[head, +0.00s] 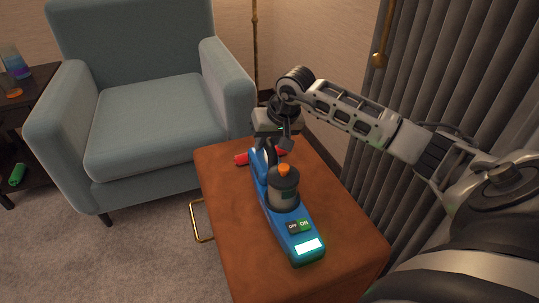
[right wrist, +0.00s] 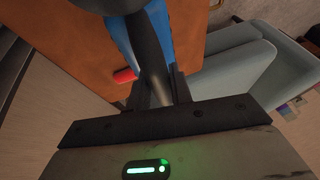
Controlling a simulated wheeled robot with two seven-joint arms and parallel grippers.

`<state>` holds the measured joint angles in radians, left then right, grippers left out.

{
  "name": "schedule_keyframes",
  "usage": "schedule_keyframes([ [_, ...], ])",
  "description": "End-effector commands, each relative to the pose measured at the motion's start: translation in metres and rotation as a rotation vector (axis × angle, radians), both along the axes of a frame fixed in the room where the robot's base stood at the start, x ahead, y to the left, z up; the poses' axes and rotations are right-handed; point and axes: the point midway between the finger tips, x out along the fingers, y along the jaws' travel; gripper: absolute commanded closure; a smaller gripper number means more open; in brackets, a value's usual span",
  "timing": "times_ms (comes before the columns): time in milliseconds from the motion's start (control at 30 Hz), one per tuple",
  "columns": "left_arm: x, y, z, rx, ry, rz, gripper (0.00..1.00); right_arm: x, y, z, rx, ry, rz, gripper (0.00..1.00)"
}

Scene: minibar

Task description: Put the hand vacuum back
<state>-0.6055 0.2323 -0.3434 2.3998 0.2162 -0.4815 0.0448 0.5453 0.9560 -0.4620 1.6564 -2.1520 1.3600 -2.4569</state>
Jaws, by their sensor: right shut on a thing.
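The hand vacuum (head: 274,220) is blue, with a dark grey canister topped in orange, OFF and ON buttons and a lit panel at its near end. It lies lengthwise over the brown leather-like table (head: 335,215); I cannot tell whether it touches the top. My right gripper (head: 270,148) is shut on its dark handle at the far end. In the right wrist view, the fingers (right wrist: 158,92) close around the black handle (right wrist: 152,62), with blue body beside it. My left gripper is out of view.
A red object (head: 242,158) lies on the table behind the vacuum, partly hidden by it. A blue-grey armchair (head: 155,115) stands to the left and a grey curtain (head: 455,75) to the right. The table's left and front-right parts are bare.

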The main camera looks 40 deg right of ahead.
Motion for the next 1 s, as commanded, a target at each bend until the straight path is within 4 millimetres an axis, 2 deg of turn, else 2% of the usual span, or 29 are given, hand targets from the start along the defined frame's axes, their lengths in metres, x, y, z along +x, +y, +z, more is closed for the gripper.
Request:
schedule_keyframes([
  [133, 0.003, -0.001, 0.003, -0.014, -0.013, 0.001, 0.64, 0.0, -0.008, -0.007, 0.002, -0.005, -0.004, 1.0],
  [333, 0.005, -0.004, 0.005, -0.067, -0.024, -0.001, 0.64, 0.0, -0.008, -0.035, 0.003, -0.005, -0.002, 1.0],
  [567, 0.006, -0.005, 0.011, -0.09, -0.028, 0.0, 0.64, 0.0, -0.009, -0.037, 0.0, -0.007, -0.002, 1.0],
  [600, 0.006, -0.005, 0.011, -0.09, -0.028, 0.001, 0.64, -0.001, -0.008, -0.04, -0.001, -0.002, -0.001, 0.76],
  [667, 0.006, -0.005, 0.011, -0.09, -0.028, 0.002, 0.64, -0.001, -0.008, -0.039, -0.001, -0.002, -0.001, 0.59],
  [700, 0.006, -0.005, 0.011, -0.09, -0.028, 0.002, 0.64, -0.001, -0.008, -0.039, -0.001, -0.002, -0.001, 0.57],
  [1000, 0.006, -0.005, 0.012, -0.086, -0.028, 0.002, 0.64, -0.002, -0.009, -0.036, -0.003, -0.002, -0.001, 0.57],
])
